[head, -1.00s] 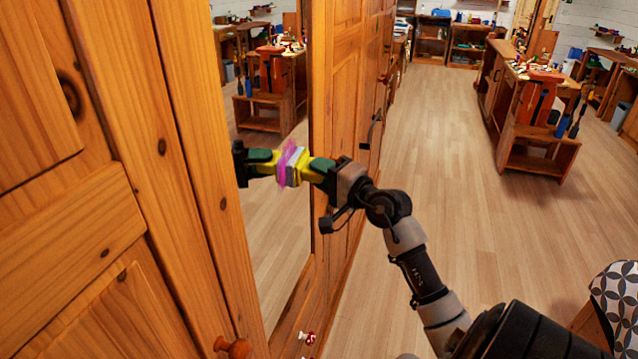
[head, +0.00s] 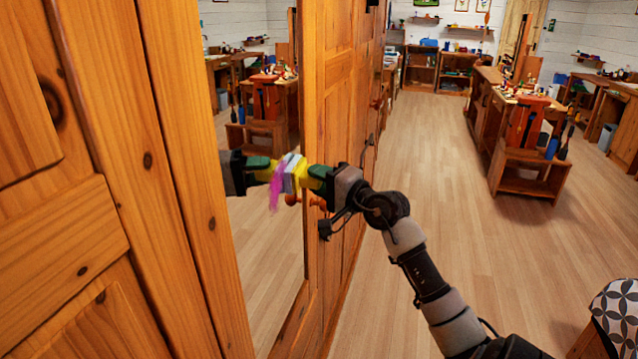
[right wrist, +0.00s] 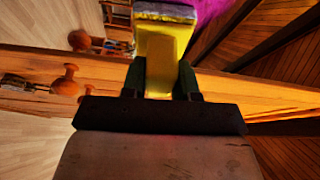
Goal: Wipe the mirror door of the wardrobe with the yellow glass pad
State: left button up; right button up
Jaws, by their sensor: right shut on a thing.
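The wardrobe's tall mirror door (head: 262,262) stands left of centre in the head view, set in a wooden frame. A magenta smear (head: 276,188) shows on the glass beside and below the pad; magenta also fills the top of the right wrist view (right wrist: 212,16). My right gripper (head: 321,176) is shut on the yellow glass pad (head: 304,177), its pale face toward the mirror. The pad is at the glass, close to its own reflection; I cannot tell whether it touches. The wrist view shows the pad (right wrist: 160,50) between the green fingers. My left gripper is not in view.
Wooden wardrobe panels (head: 110,150) flank the mirror, with knobs near my right gripper. A workbench with tools (head: 530,165) stands at the right, and a patterned seat (head: 618,305) at the lower right. The floor (head: 430,130) between is clear.

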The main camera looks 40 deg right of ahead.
jog(key=shift+s+a+p, duration=1.4)
jog(key=shift+s+a, duration=1.05)
jog(key=shift+a, duration=2.25)
jog(key=d+b, duration=0.1)
jog(key=w+d+r+b, duration=0.1)
jog(key=d, duration=0.1)
jog(key=w+d+b, duration=0.1)
jog(key=shift+w+d+r, duration=0.1)
jog(key=shift+d+r, duration=0.05)
jog(key=shift+w+d+b, duration=0.35)
jog(key=shift+d+b, duration=0.2)
jog(key=shift+d, duration=0.1)
jog(key=shift+w+d, duration=0.2)
jog(key=shift+d, duration=0.15)
jog(key=d+b, duration=0.1)
jog(key=w+d+b, duration=0.1)
jog(key=shift+b, duration=0.35)
jog(key=shift+w+d+b, duration=0.25)
jog(key=shift+d+b, duration=0.2)
jog(key=shift+d, duration=0.05)
jog(key=shift+d+r, duration=0.1)
